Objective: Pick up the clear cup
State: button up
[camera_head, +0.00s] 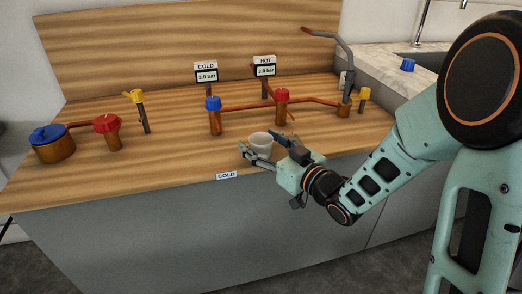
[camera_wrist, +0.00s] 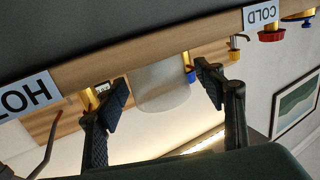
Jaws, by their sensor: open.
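The clear cup (camera_head: 262,140) stands upright on the wooden counter near its front edge, whitish and see-through. It also shows in the wrist view (camera_wrist: 160,88), where the scene appears upside down. My gripper (camera_head: 260,146) is at the cup, with its fingers spread on either side of it. In the wrist view my gripper (camera_wrist: 165,85) is open, one finger left of the cup and one right, with visible gaps to the cup. The near finger partly covers the cup's lower part in the head view.
Copper pipes with a blue valve (camera_head: 213,103) and a red valve (camera_head: 282,94) stand behind the cup. A curved spout (camera_head: 345,65) rises at back right. A COLD label (camera_head: 227,175) marks the front edge.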

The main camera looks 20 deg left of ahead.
jog(key=shift+c, duration=0.3)
jog(key=c, duration=1)
jog(key=shift+r, duration=0.2)
